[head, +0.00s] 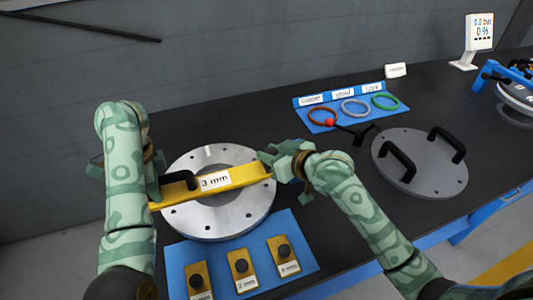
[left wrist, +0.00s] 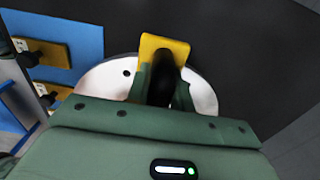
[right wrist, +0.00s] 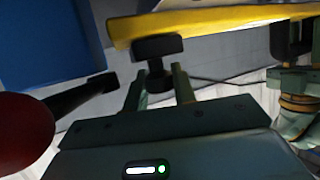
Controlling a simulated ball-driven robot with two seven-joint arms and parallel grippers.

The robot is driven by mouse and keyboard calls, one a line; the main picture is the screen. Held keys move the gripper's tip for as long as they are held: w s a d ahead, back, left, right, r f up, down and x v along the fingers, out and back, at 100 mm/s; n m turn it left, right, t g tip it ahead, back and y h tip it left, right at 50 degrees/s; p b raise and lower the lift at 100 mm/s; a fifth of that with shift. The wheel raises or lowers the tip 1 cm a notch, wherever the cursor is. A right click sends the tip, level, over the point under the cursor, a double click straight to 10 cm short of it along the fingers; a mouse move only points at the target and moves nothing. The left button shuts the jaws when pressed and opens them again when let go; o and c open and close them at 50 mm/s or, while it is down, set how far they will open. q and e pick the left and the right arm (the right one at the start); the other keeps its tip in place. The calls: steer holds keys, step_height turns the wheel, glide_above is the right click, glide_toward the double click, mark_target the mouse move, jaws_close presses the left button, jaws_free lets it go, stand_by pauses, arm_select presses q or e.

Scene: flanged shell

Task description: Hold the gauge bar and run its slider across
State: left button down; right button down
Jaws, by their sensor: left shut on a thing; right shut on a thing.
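The yellow gauge bar (head: 240,178), labelled "3 mm", spans the round metal flange (head: 218,220). A black handle (head: 180,179) stands on its left part. My left gripper (head: 162,188) is shut on this handle, which shows between its fingers in the left wrist view (left wrist: 160,88). My right gripper (head: 275,163) is at the bar's right end. In the right wrist view it is shut on the stem of the black slider (right wrist: 158,46), which sits against the yellow bar (right wrist: 220,22). In the head view my right gripper hides the slider.
A blue mat (head: 216,262) with several yellow knobbed blocks lies in front of the flange. A grey lid (head: 420,170) with two black handles is at right. Behind are coloured rings on a blue board (head: 350,107) and a red-knobbed tool (head: 331,123). A white display (head: 480,35) stands far right.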

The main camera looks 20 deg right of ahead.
steer(key=c, duration=1.1)
jaws_free()
steer(key=shift+s, duration=0.1)
steer(key=v, duration=1.1)
steer(key=shift+s+d+r, duration=0.1)
steer(key=shift+s+r, duration=0.15)
steer(key=shift+s, duration=0.1)
arm_select(q)
steer(key=c, duration=1.1)
jaws_free()
steer(key=shift+c, duration=0.2)
